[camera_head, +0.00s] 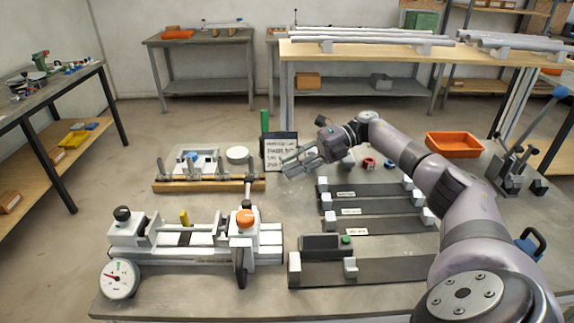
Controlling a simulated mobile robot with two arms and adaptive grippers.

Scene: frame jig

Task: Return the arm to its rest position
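My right arm (437,185) comes in from the lower right and reaches back over the workbench (290,205). The gripper hides part of the sign. My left gripper is not in view.
Labelled dark rails with white blocks (375,207) lie centre right. An orange tray (453,145) and a lever clamp (515,170) stand at the right.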

